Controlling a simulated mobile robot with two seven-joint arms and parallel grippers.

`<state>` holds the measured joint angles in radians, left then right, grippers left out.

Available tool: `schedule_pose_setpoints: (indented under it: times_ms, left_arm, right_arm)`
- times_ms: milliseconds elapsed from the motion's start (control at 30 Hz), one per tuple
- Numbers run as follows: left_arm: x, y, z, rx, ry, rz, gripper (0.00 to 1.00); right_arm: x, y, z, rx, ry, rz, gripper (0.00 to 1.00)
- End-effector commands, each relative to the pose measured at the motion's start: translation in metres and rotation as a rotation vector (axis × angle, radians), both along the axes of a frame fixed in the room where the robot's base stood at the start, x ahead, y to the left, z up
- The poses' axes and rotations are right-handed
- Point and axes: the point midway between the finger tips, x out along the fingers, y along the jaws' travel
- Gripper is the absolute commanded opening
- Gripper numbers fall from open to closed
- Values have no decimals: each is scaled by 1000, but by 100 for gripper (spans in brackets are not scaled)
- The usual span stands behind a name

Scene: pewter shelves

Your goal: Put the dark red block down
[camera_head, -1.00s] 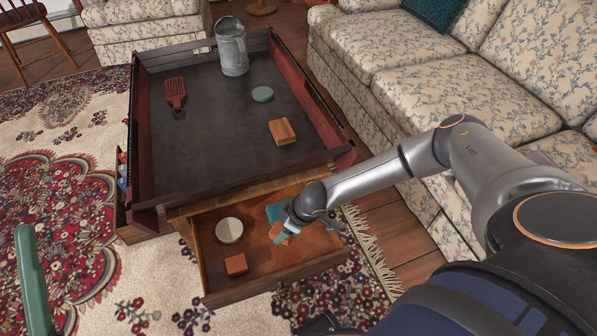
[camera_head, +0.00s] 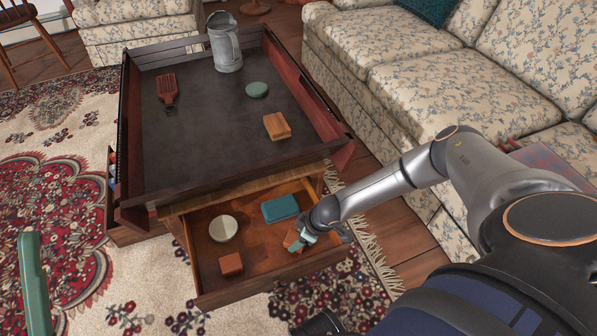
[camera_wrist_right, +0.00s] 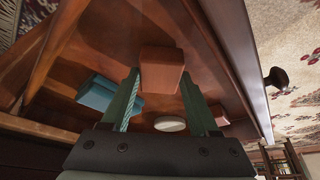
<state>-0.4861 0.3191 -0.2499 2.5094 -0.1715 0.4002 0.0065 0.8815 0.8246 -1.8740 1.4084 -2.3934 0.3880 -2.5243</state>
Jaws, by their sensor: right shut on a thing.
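The dark red block (camera_head: 291,240) is between the fingers of my right gripper (camera_head: 303,240), inside the open drawer (camera_head: 262,255) at its right end. In the right wrist view the block (camera_wrist_right: 161,70) shows between the two green fingers, which are shut on it. Whether its underside touches the drawer floor, I cannot tell. The gripper hides part of it in the head view. A green finger-like part, apparently my left gripper (camera_head: 33,285), stands at the left edge; only one piece shows.
In the drawer are a teal box (camera_head: 280,208), a pale round piece (camera_head: 223,228) and another reddish block (camera_head: 231,264). Bare floor lies between them. On the table top (camera_head: 205,130) stand a grey jug (camera_head: 225,45), a brush-like thing (camera_head: 167,88), a green disc (camera_head: 257,90) and an orange-brown block (camera_head: 277,126).

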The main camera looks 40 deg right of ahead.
Motion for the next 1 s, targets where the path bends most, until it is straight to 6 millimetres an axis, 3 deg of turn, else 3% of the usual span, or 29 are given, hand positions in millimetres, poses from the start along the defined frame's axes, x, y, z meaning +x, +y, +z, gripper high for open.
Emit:
schedule_pose_setpoints:
  times_ms: [133, 167, 400, 733, 1000]
  left_arm:
    - [0, -1, -4, 3, -2, 0, 50]
    - [0, -1, -3, 4, -3, 1, 50]
    - [0, 0, -2, 0, -3, 2, 50]
    - [0, 0, 4, -7, -2, 4, 50]
    - [-1, 2, 34, 0, -21, 12, 50]
  right_arm:
    - [0, 0, -5, 0, 0, -1, 7]
    - [0, 0, -3, 0, 0, 0, 65]
    - [0, 0, -3, 0, 0, 0, 91]
    - [0, 0, 3, 1, -1, 0, 91]
    - [-16, -11, 52, 1, 1, -4, 91]
